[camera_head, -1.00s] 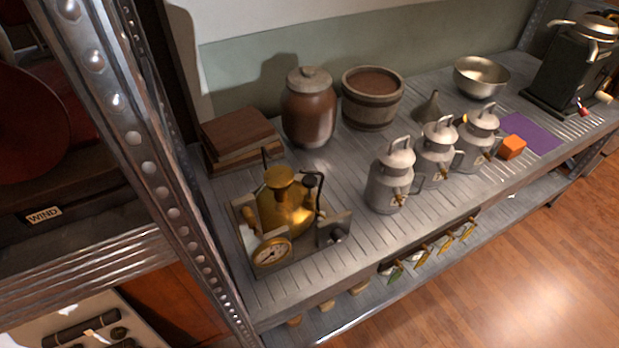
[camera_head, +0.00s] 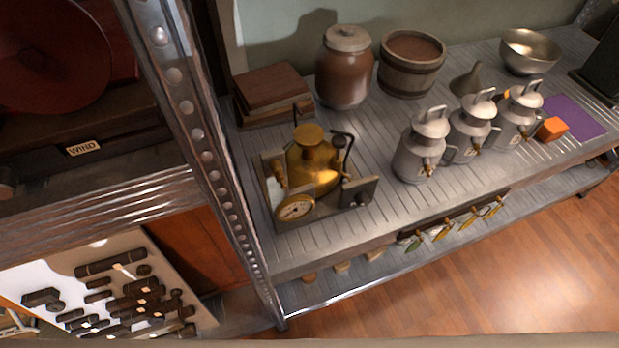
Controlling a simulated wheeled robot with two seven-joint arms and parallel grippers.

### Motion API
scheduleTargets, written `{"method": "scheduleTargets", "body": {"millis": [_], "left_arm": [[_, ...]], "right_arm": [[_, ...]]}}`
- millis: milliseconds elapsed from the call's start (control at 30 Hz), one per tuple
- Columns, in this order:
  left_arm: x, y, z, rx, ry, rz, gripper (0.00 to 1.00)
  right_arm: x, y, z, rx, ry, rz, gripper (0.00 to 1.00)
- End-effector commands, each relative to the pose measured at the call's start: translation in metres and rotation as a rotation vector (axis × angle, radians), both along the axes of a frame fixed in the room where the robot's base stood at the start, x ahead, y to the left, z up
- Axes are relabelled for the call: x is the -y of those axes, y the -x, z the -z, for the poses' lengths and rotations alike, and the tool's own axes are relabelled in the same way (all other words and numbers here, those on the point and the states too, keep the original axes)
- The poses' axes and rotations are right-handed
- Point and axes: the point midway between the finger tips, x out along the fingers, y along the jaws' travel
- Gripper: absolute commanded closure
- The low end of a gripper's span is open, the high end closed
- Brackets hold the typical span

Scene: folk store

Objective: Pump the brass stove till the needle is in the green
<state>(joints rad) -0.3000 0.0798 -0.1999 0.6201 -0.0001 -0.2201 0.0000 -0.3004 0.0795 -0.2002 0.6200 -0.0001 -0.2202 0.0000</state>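The brass stove (camera_head: 313,165) stands upright in a tray on the left end of the metal shelf. A round white gauge (camera_head: 295,208) faces forward at its front left. The needle is too small to read against any green zone. Neither of my grippers is in view, and nothing touches the stove.
A metal post (camera_head: 205,150) rises left of the stove. Stacked boxes (camera_head: 273,92), a brown jar (camera_head: 343,72) and a wooden tub (camera_head: 410,65) stand behind. Several grey cans (camera_head: 420,148) stand to the right. Bare shelf lies in front of the stove.

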Motion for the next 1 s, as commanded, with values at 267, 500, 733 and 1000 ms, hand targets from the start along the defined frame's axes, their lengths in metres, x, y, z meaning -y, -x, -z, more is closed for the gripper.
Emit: {"method": "scheduleTargets", "body": {"millis": [267, 500, 733, 1000], "left_arm": [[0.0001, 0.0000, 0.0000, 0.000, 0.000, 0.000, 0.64], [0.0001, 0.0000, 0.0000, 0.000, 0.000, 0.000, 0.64], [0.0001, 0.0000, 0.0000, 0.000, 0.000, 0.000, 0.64], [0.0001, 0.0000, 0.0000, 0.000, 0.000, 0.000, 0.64]], "right_arm": [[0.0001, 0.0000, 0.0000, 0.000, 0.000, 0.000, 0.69], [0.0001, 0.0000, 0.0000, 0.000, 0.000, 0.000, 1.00], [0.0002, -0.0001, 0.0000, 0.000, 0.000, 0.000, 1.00], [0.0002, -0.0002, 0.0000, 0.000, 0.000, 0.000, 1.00]]}}
